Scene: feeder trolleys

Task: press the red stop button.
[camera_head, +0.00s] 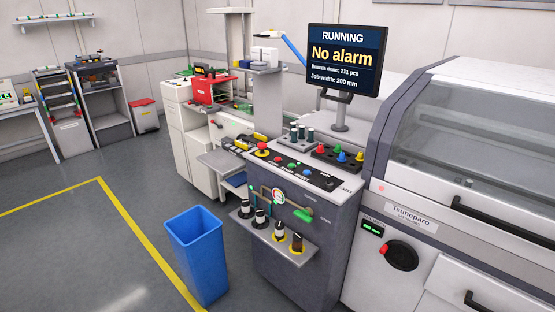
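A red mushroom-shaped button (262,147) on a yellow base sits at the left end of the black control strip (298,170) on the grey console. The strip also carries several small buttons, and its lettering is too small to read surely. I cannot tell from the labels which control is marked stop. The monitor (342,60) above the console reads "RUNNING" and "No alarm". Neither of my grippers shows in the head view, and nothing covers the red button.
A shelf (258,233) with several black and white items sticks out from the console front. A blue bin (198,250) stands on the floor at its left. A black tray (337,158) with coloured knobs sits behind the strip. A machine with a red-and-black rotary switch (400,255) stands right.

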